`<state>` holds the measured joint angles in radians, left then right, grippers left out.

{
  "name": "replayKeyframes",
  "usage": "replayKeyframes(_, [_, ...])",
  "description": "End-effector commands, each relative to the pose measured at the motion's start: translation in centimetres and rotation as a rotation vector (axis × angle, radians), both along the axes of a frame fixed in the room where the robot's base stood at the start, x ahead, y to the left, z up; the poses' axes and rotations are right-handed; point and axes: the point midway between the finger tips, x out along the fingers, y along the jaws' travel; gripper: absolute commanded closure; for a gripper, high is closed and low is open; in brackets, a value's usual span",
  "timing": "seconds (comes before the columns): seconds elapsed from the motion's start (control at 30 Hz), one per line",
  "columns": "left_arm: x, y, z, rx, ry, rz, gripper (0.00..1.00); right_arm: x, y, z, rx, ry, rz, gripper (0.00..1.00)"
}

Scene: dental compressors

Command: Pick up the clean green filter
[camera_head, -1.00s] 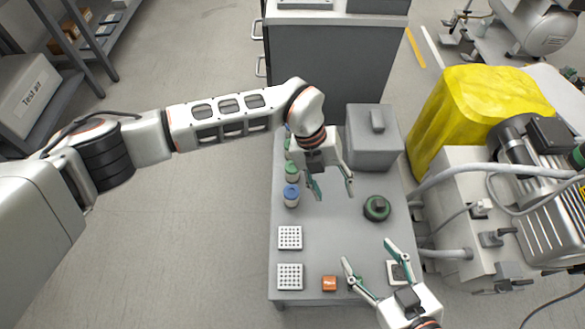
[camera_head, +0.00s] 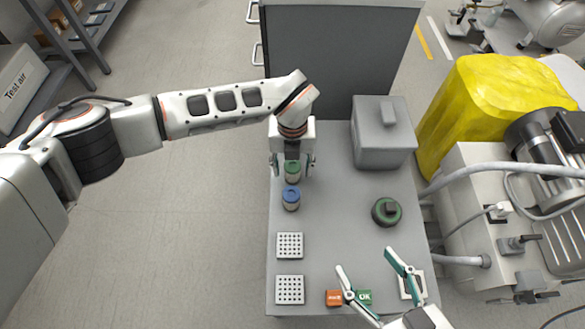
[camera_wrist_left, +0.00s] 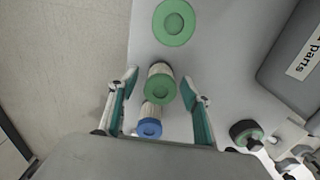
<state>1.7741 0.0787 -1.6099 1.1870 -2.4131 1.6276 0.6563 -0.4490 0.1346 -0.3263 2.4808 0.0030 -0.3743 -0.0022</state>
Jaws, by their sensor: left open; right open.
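A green-topped filter (camera_head: 292,172) with a pale pleated body stands upright at the left edge of the table. My left gripper (camera_head: 292,164) is open, pointing down, with one finger on each side of it. In the left wrist view this filter (camera_wrist_left: 160,89) lies between the open fingers, with a gap on both sides. A second green filter (camera_wrist_left: 174,22) stands beyond it in that view; my arm hides it in the head view. I cannot tell from looks which is clean. My right gripper (camera_head: 368,262) is open and empty over the table's front right.
A blue-topped filter (camera_head: 291,198) stands close in front of the green one. A dark green round cap (camera_head: 386,211), a grey bin (camera_head: 384,140), two white perforated plates (camera_head: 290,245), an orange tag (camera_head: 333,298) and a green OK tag (camera_head: 364,297) are on the table. The table's middle is clear.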

Motion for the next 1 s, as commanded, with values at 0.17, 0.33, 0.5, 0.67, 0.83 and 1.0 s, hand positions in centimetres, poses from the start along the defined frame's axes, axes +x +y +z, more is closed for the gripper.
replayKeyframes(0.17, [0.0, -0.1, -1.0, -0.002, 0.000, 0.000, 0.52, 0.3, 0.4, 0.4, 0.021, -0.009, -0.002, 0.36])
replayKeyframes(0.33, [0.1, -0.1, -0.8, -0.002, -0.003, 0.000, 0.62, 0.4, 0.4, 0.7, 0.022, -0.015, -0.003, 0.36])
replayKeyframes(0.5, [0.0, -0.1, -0.8, -0.002, -0.002, 0.000, 0.90, 0.4, 0.4, 0.6, 0.020, -0.014, -0.003, 0.36])
replayKeyframes(0.67, [0.0, -0.1, -0.9, -0.002, -0.001, 0.000, 0.90, 0.3, 0.3, 0.5, 0.018, -0.012, -0.003, 0.36])
replayKeyframes(0.83, [0.1, 0.0, -0.4, -0.001, -0.003, -0.001, 0.90, 0.4, 0.3, 0.7, 0.016, -0.014, -0.003, 0.36])
replayKeyframes(1.0, [0.4, 0.0, 2.4, -0.001, -0.013, -0.001, 0.90, 0.6, -0.1, 1.2, -0.007, -0.025, 0.000, 0.36])
